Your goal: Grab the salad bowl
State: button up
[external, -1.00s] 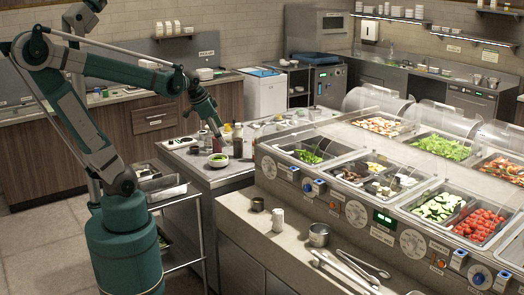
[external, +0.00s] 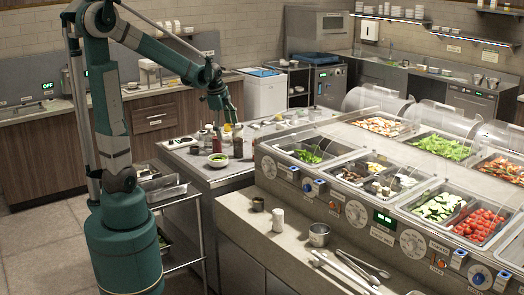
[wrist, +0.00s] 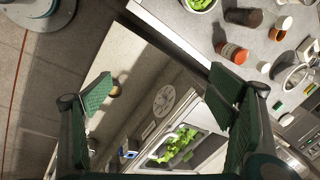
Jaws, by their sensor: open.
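The salad bowl (external: 218,160), a small bowl filled with green leaves, sits upright near the left front corner of the steel side table. In the wrist view the salad bowl (wrist: 200,4) is cut off by the top edge. My gripper (external: 231,122) is above that table, up and to the right of the bowl in the external view, apart from it. In the wrist view my gripper (wrist: 160,92) has its green finger pads wide apart with nothing held between them. The bowl lies outside the space between the fingers there.
Several bottles, including a red-brown one (wrist: 234,52) and a dark one (wrist: 243,17), stand near the bowl. A salad counter (external: 285,185) with food wells adjoins on the right. Bare steel table top (external: 228,178) shows in front of the bowl.

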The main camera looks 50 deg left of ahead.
jog(key=w+a+f+m+g, duration=0.2)
jog(key=w+a+f+m, duration=0.35)
jog(key=a, duration=0.55)
jog(key=m+h+p, duration=0.1)
jog(key=m+p, duration=0.1)
jog(key=m, duration=0.1)
send_over(218, 160)
jog(key=shift+g, duration=0.4)
jog(key=f, duration=1)
jog(key=shift+w+d+f, duration=0.1)
jog(key=shift+w+d, duration=0.05)
jog(key=shift+w, duration=0.05)
jog(key=shift+a+f+m, duration=0.25)
jog(key=shift+a+f, duration=0.2)
jog(key=shift+f, duration=0.05)
jog(key=shift+f+b, duration=0.3)
jog(key=shift+f, duration=1)
jog(key=shift+s+d+f, duration=0.1)
jog(key=shift+f, duration=1.2)
jog(key=shift+d+f, duration=0.1)
jog(key=shift+f, duration=1.2)
jog(key=c, duration=1.1)
